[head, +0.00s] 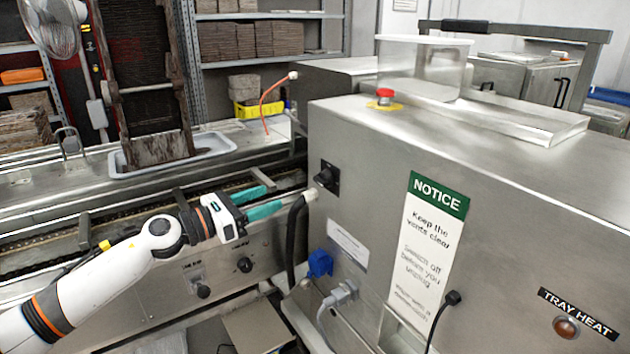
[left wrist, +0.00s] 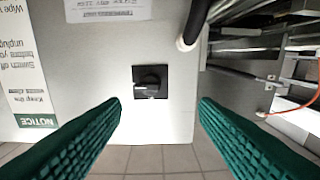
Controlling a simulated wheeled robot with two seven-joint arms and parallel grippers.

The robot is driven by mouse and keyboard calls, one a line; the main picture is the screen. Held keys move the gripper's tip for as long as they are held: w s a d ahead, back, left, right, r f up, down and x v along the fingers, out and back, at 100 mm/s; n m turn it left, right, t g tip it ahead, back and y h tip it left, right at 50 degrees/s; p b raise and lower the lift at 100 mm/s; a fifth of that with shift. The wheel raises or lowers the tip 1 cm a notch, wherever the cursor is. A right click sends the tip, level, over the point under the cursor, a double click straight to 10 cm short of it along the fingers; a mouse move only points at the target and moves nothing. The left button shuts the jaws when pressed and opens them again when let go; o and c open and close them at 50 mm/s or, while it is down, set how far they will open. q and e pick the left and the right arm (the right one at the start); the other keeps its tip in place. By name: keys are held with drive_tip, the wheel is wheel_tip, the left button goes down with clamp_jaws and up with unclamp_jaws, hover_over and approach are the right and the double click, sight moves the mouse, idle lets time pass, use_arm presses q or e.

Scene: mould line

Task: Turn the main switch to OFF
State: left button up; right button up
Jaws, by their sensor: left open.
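The main switch (head: 327,177) is a black rotary knob on a square black plate, on the left end of the steel cabinet's front face. It also shows in the left wrist view (left wrist: 151,82), between my two fingers and a little beyond their tips. Its markings are too small to read, so I cannot tell its setting. My left gripper (head: 272,198) is open, with its teal fingers pointing at the cabinet. They are to the left of the switch, apart from it, with nothing between them. My right gripper is not in view.
A black hose (head: 294,240) runs close to the fingers. A notice sign (head: 428,245) is to the right. A red stop button (head: 385,93) sits on top.

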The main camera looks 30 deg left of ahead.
sight(317, 180)
use_arm(q)
drive_tip(key=shift+w+d+r+m+g+h+p, duration=0.3)
drive_tip(key=shift+w+d+m+p, duration=0.4)
drive_tip(key=shift+w, duration=0.75)
drive_tip(key=shift+w+d+r+m+g+h+p, duration=0.1)
drive_tip(key=shift+w+d+r+m+p, duration=0.25)
drive_tip(key=shift+w+d, duration=0.85)
drive_tip(key=shift+w+d+r+m+g+h+p, duration=0.2)
drive_tip(key=shift+w+d+r+m+p, duration=0.25)
drive_tip(key=shift+w, duration=1.25)
drive_tip(key=shift+w+d+f+p, duration=0.2)
drive_tip(key=shift+w+d+p, duration=0.2)
drive_tip(key=shift+w, duration=0.25)
drive_tip(key=shift+w+d+f, duration=0.15)
drive_tip(key=shift+w+d, duration=0.1)
drive_tip(key=shift+w, duration=0.2)
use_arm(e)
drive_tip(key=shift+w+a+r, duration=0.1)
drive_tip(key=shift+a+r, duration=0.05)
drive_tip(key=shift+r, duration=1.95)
use_arm(q)
drive_tip(key=c, duration=0.8)
